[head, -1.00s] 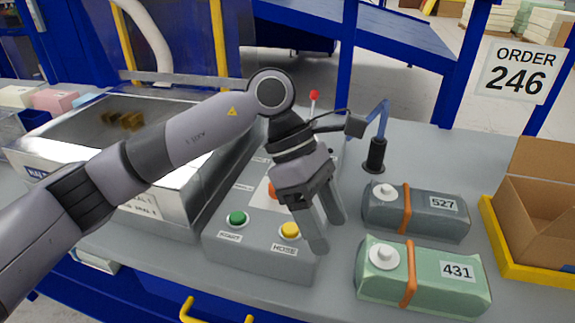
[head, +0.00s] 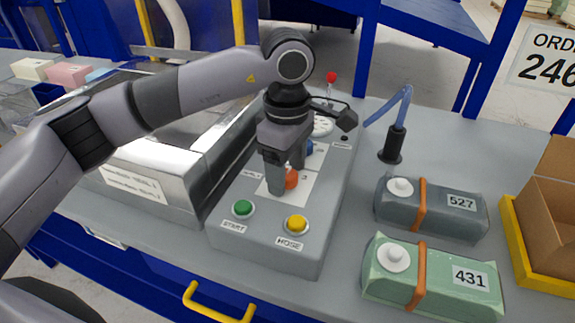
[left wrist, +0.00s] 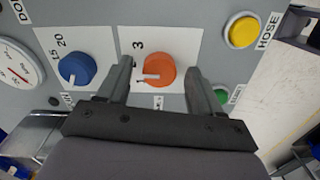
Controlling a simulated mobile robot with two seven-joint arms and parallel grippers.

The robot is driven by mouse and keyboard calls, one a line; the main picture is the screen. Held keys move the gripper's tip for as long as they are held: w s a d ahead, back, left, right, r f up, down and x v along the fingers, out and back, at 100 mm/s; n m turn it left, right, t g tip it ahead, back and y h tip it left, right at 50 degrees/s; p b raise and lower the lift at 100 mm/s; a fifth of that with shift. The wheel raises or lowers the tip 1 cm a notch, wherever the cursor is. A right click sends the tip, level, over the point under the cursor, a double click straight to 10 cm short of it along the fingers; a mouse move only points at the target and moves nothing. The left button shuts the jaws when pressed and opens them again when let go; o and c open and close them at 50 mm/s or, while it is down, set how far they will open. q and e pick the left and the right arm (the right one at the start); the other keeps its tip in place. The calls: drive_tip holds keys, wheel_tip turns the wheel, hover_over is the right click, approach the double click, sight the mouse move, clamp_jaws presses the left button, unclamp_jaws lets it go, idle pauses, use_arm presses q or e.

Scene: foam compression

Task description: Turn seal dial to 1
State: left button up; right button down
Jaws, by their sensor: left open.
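An orange dial (head: 291,178) sits on a white plate on the grey control box (head: 265,235). In the left wrist view the orange dial (left wrist: 160,70) has a white pointer mark toward the lower left, with a "3" printed above its left side. Its name label is mostly hidden, so I cannot read it fully. My left gripper (head: 284,176) points down over the dial. Its open fingers lie on either side of the dial in the left wrist view (left wrist: 158,72); I cannot tell whether they touch it. My right gripper is not in view.
A blue dial (left wrist: 77,68) and a white gauge (left wrist: 18,68) are beside the orange dial. Green START (head: 242,209) and yellow HOSE (head: 296,225) buttons stand nearby. Bags 527 (head: 445,225) and 431 (head: 450,301) lie right of the box. A metal chamber (head: 150,168) stands left.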

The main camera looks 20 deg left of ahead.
use_arm(q)
drive_tip(key=shift+f, duration=0.15)
drive_tip(key=c, duration=1.1)
drive_tip(key=shift+n, duration=0.3)
drive_tip(key=n+b, duration=0.2)
drive_tip(key=n, duration=0.1)
drive_tip(key=shift+f, duration=0.1)
drive_tip(key=n+b, duration=0.2)
drive_tip(key=n, duration=0.3)
drive_tip(key=shift+n, duration=0.3)
